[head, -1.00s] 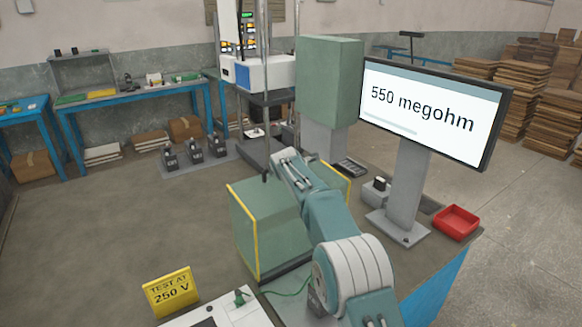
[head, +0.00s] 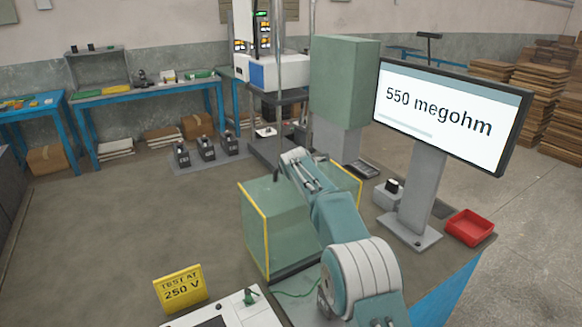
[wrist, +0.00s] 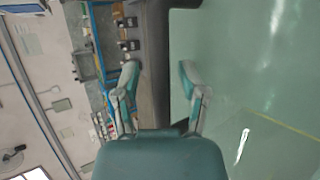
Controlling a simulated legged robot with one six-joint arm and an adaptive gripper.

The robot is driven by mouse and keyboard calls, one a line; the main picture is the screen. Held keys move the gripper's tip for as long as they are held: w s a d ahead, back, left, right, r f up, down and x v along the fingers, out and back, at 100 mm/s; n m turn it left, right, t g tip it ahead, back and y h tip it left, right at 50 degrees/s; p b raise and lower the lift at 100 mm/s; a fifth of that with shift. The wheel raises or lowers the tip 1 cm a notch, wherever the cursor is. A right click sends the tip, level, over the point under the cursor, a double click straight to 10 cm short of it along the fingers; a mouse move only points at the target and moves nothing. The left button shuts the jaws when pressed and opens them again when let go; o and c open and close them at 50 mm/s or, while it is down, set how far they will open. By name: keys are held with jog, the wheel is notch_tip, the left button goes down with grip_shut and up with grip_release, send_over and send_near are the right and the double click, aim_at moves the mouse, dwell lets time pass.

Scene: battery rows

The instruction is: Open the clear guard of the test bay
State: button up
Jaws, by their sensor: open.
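The clear guard (head: 268,225) is a greenish see-through box with yellow edges, standing on the bench beneath my arm. It looks closed, and a small dark upright part, perhaps its handle, shows at its top edge. In the wrist view a guard panel (wrist: 255,75) fills the right side, with a yellow line and bright glints. My gripper (wrist: 159,78) is open and empty; its right finger is close to or over the panel edge, and I cannot tell whether it touches. In the head view my arm reaches over the guard and the fingers cannot be made out.
A monitor (head: 446,112) reading 550 megohm stands to the right, with a red tray (head: 470,228) beside it. A green cabinet (head: 344,82) rises behind the guard. A yellow 250 V sign (head: 180,289) is at front left. Open space lies left of the guard.

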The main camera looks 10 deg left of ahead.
jog(key=shift+v, duration=5.9)
jog(key=shift+a, duration=0.1)
jog(key=s+d+r+m+g+h, duration=0.1)
jog(key=s+d+r+m+h, duration=0.15)
jog(key=s+d+m, duration=0.7)
jog(key=s+d+r+m+g+h, duration=0.1)
jog(key=s+d+r+m, duration=0.45)
jog(key=d, duration=0.85)
jog(key=s+d+f+m+g, duration=0.1)
jog(key=s+d+f+m, duration=0.2)
jog(key=s, duration=0.6)
jog(key=s+d+f+m+g, duration=0.1)
jog(key=s+d+f+m, duration=0.2)
jog(key=s, duration=0.7)
jog(key=s+d+f+m+g, duration=0.1)
jog(key=s+d+f+m, duration=0.2)
jog(key=s, duration=0.6)
jog(key=shift+s+d+f+m+g, duration=0.3)
jog(key=shift+d+f, duration=0.15)
jog(key=shift+d, duration=0.1)
